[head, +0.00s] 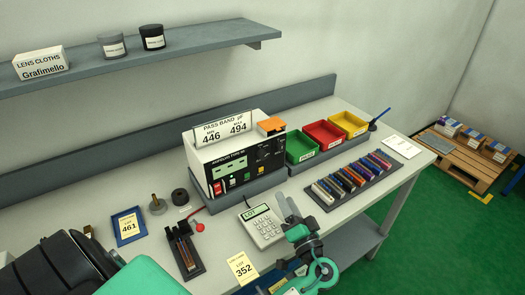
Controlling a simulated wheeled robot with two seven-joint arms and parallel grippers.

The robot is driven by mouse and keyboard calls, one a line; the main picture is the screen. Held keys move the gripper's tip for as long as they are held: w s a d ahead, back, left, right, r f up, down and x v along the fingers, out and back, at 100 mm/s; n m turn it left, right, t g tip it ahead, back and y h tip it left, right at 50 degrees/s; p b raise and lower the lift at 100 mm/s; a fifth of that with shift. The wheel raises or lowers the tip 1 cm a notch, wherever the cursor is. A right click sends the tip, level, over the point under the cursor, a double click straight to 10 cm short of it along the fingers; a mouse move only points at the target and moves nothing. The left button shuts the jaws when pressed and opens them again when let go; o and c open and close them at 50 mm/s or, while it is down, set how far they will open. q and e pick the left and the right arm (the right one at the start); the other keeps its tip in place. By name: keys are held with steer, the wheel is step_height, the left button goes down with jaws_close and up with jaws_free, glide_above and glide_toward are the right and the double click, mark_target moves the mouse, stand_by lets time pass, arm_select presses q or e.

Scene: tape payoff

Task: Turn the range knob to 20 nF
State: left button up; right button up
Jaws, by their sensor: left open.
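The meter (222,176) is a white box with a dark front panel, standing on a grey base on the bench. Its panel has a green display, a red switch, a green button and small dark dials toward the right. The range knob (263,152) seems to be among these dials, but its pointer and markings are too small to read. My left gripper (288,206) is open and empty in front of the meter, beyond the calculator's right edge, apart from the panel. My right gripper is not in view.
A calculator (262,226) lies in front of the meter. Green (303,147), red (323,134) and yellow (349,124) bins stand right of it, with a rack of coloured parts (352,181) before them. An orange block (271,126) sits on the meter's top. A shelf (200,47) hangs behind.

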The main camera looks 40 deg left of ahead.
arm_select(q)
steer(key=p, duration=0.6)
glide_toward(264, 157)
steer(key=x, duration=0.6)
steer(key=shift+w+a+r, duration=0.15)
steer(key=shift+f+x, duration=0.2)
steer(key=shift+x, duration=0.8)
steer(key=shift+c, duration=1.1)
steer(key=c, duration=0.7)
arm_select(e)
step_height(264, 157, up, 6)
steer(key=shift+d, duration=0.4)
